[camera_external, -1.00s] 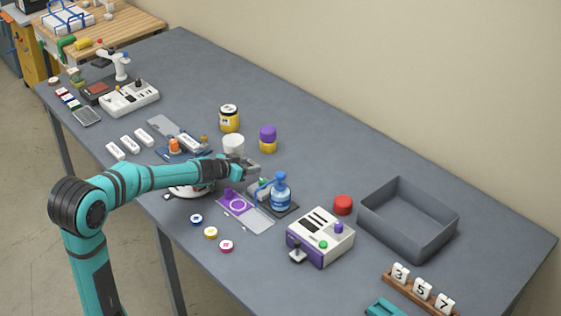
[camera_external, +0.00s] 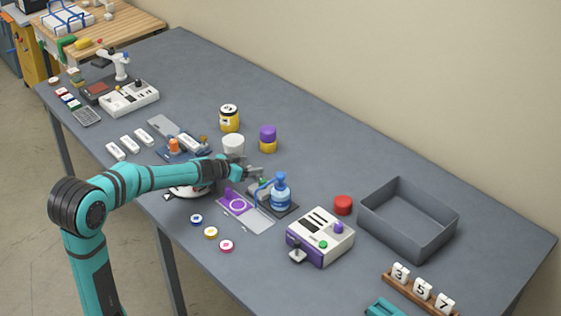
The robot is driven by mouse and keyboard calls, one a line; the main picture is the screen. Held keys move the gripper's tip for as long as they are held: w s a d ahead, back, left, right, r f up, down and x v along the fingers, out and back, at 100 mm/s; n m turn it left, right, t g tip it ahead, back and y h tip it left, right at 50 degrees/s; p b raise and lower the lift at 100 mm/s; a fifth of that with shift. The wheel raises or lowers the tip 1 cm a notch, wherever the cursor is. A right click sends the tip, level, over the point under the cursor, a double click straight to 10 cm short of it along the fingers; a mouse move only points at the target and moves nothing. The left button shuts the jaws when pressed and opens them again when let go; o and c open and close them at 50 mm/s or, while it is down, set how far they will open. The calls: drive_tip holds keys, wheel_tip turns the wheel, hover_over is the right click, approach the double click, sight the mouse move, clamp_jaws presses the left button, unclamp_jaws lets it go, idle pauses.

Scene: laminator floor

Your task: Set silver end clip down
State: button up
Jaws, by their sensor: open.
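My gripper (camera_external: 257,174) is open. It is over the middle of the grey table, just behind the purple-and-grey plate (camera_external: 258,220) and to the left of the blue bottle (camera_external: 281,195). I cannot make out a silver end clip for certain; at this size any clip near the jaws blends with the grey fingers and the dark stand under the bottle. I cannot tell whether the fingers touch anything.
A white cup (camera_external: 233,144) stands close behind my gripper. A white-and-purple machine (camera_external: 320,238), a red lid (camera_external: 343,205) and an empty grey bin (camera_external: 410,235) are to the right. Blue, yellow and pink discs (camera_external: 211,232) lie in front.

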drive_tip(key=shift+f, duration=0.3)
drive_tip(key=v, duration=1.2)
drive_tip(key=shift+r, duration=0.35)
drive_tip(key=shift+r, duration=0.1)
drive_tip(key=s+a+r+n+t+y, duration=0.2)
drive_tip(key=s+a+r+t, duration=0.1)
drive_tip(key=a+r, duration=0.45)
drive_tip(key=s+a+r+n+t+y, duration=0.2)
drive_tip(key=s+a+r+t, duration=0.2)
drive_tip(key=a+r, duration=0.3)
drive_tip(key=s+a+r+n+y, duration=0.1)
drive_tip(key=s+a+n+y, duration=0.1)
drive_tip(key=s+a, duration=0.4)
drive_tip(key=s+a+r+n+y, duration=0.1)
drive_tip(key=s+a+n+y, duration=0.2)
drive_tip(key=s+a, duration=0.3)
drive_tip(key=s, duration=0.4)
drive_tip(key=shift+s+r+t+y, duration=0.3)
drive_tip(key=shift+t, duration=0.1)
